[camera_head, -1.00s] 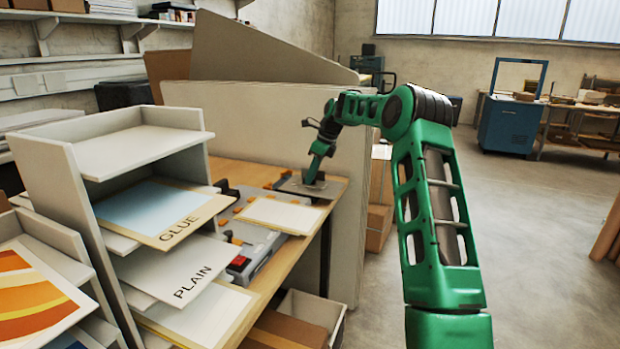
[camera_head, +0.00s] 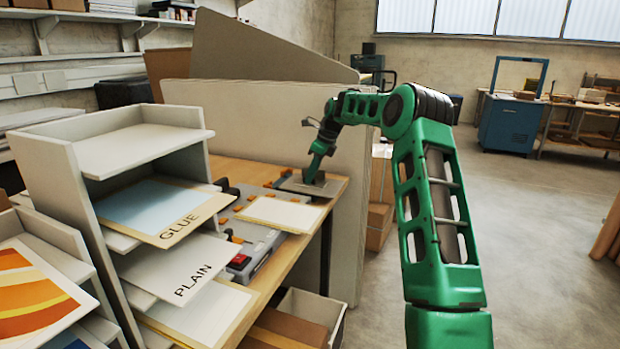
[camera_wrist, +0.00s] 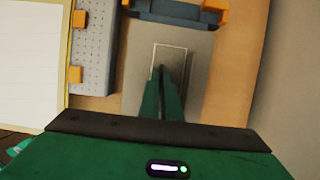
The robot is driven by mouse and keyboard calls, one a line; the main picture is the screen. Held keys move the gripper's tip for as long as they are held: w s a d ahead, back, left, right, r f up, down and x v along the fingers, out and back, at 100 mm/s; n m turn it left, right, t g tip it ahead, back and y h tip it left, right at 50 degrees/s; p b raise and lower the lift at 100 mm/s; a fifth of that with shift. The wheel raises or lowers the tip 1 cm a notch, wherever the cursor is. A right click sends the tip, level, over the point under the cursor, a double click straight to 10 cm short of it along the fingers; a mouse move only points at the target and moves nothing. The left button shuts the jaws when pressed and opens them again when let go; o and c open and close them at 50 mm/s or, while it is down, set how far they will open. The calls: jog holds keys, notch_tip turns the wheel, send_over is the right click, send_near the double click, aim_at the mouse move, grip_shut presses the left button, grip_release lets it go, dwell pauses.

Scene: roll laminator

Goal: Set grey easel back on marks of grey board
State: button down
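The grey board (camera_wrist: 197,75) lies flat near the far end of the table, with a pale rectangular outline on it. It also shows in the head view (camera_head: 294,184). A small grey piece (camera_head: 322,185), seemingly the easel, is at the board, just under my gripper (camera_head: 314,179). In the wrist view my two green fingers (camera_wrist: 162,72) point down over the outline, close together, with a thin dark strip between their tips. The fingers cover part of the outline. I cannot make out the easel's shape or whether the fingers grip it.
A blue-grey holder (camera_wrist: 178,12) with orange ends stands just beyond the board. A grey perforated panel (camera_wrist: 92,45) with orange clips and a pale sheet (camera_wrist: 28,60) lie to the left. A tall pale panel (camera_head: 348,240) stands along the table's right side.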

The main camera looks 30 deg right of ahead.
jog(key=c, duration=2.3)
grip_release()
jog(key=shift+o, duration=0.2)
jog(key=shift+r, duration=0.15)
jog(key=shift+r, duration=1.35)
jog(key=shift+o, duration=0.3)
jog(key=o, duration=0.5)
